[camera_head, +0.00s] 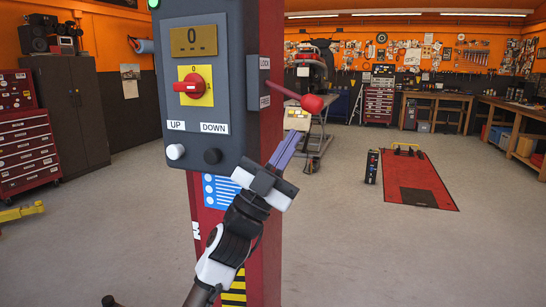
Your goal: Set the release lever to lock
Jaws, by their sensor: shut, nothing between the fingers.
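The release lever (296,96) is a red rod with a red ball knob at its end. It sticks out to the right from the side of the grey control box (222,70). Beside its base is a plate with a LOCK label (265,63) above and a FREE label (265,101) below. The rod slopes down to the right, with the knob about level with FREE. My gripper (291,142) is shut, with its purple fingers together and pointing up and right. In the picture the fingertips are a little below the knob, apart from it. Depth between them is unclear.
The box, on a red column (270,200), carries a red rotary switch (194,86), a white UP button (175,152) and a black DOWN button (212,156). A lift with a motorcycle (318,75) stands behind. A red floor platform (415,180) lies right.

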